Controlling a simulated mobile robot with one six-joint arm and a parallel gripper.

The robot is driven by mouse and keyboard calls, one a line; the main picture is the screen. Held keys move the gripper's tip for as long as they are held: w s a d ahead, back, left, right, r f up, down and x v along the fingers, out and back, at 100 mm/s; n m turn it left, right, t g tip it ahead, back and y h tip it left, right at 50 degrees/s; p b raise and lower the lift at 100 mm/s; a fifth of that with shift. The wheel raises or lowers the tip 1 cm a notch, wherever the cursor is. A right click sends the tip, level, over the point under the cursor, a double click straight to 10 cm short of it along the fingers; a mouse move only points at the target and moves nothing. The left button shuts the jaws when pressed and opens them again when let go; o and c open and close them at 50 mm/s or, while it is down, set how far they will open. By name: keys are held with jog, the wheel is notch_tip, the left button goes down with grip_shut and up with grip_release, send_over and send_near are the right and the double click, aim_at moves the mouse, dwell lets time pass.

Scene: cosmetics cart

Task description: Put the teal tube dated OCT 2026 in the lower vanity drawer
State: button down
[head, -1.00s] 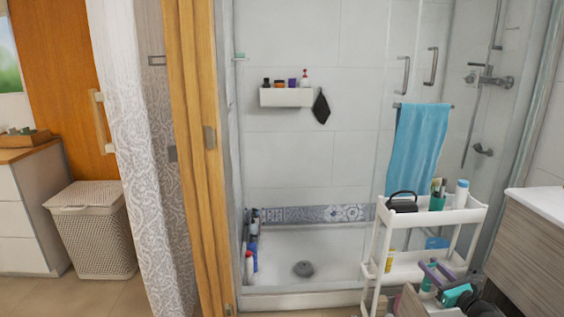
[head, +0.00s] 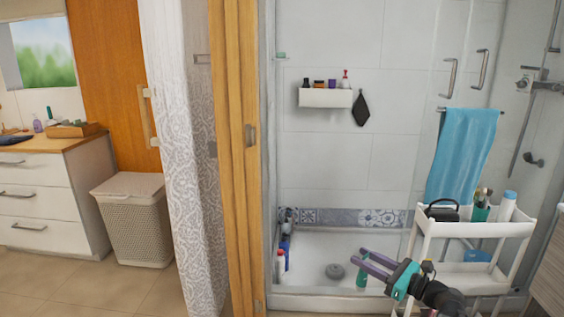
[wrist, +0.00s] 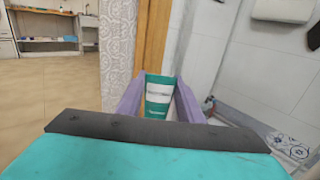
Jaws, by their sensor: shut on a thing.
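My gripper (head: 356,259) with purple fingers is in front of the shower, left of the white cart (head: 484,228). It is shut on a teal tube (head: 362,270), which hangs below the fingers in the head view. In the wrist view the teal tube (wrist: 158,98) sits between the purple fingers, with a white band across it. Its date is too small to read. A wood-front vanity (head: 550,275) shows only partly at the right edge. Its lower drawer cannot be made out.
The cart holds a black case, a brush cup and a white bottle. Behind my gripper is the shower tray (head: 310,262). At left stand a white drawer unit (head: 95,215) and a laundry basket (head: 135,220). The floor in front of them is clear.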

jog(key=s+a+r+n+g+y, duration=0.2)
jog(key=s+a, duration=0.1)
jog(key=a, duration=0.5)
notch_tip(320, 180, up, 7)
jog(key=p, duration=1.5)
jog(key=shift+r, duration=0.15)
jog(key=shift+w+a+p, duration=0.1)
jog(key=shift+p, duration=0.2)
jog(key=shift+r, duration=0.1)
notch_tip(320, 180, up, 17)
jog(key=p, duration=1.7)
